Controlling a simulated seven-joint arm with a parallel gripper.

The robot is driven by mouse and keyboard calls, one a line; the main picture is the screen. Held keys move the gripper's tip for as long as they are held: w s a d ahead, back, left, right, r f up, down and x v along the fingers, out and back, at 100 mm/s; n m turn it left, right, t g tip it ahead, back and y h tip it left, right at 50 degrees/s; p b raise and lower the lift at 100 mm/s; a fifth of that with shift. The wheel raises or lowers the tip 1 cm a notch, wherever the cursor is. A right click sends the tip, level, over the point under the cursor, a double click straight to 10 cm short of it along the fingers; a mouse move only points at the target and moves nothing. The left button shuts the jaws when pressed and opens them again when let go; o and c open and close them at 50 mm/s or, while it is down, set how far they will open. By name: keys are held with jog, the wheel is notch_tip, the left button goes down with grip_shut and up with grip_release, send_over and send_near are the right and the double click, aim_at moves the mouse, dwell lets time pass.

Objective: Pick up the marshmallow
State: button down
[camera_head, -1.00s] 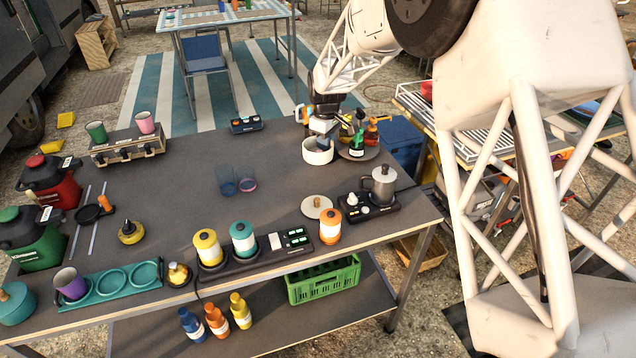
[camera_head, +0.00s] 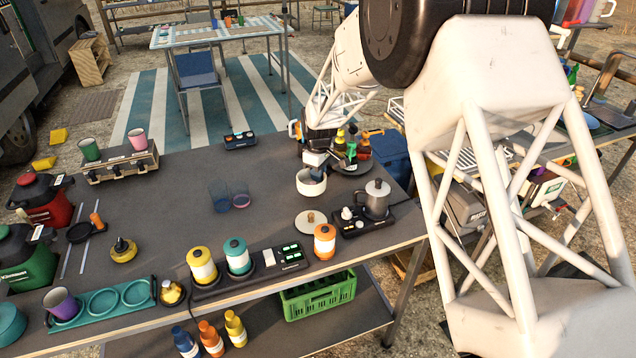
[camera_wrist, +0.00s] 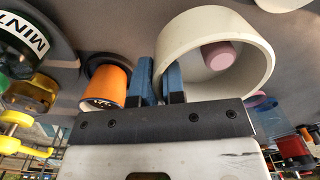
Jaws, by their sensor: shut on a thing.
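A pink, rounded piece that looks like the marshmallow (camera_wrist: 218,55) lies inside a round white pot (camera_wrist: 245,72) in the wrist view. The white pot also shows in the head view (camera_head: 311,188), right of the table's middle; the marshmallow cannot be made out there. My gripper (camera_wrist: 161,70) has its two blue fingers at the pot's left wall, one outside and one inside, shut on the wall. The marshmallow is to the right of the fingers, apart from them. In the head view my gripper (camera_head: 316,161) is at the pot's back rim.
Several bottles (camera_head: 352,148) stand on a tray close behind the pot, to its right. In front are a round cream lid (camera_head: 311,222) and a metal jug (camera_head: 376,198) on a burner. The table's middle left is clear.

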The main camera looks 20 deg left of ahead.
jog(key=shift+f, duration=1.85)
jog(key=c, duration=1.2)
grip_release()
jog(key=shift+f, duration=0.15)
notch_tip(320, 180, up, 12)
jog(key=shift+w+r, duration=0.1)
jog(key=shift+r, duration=0.05)
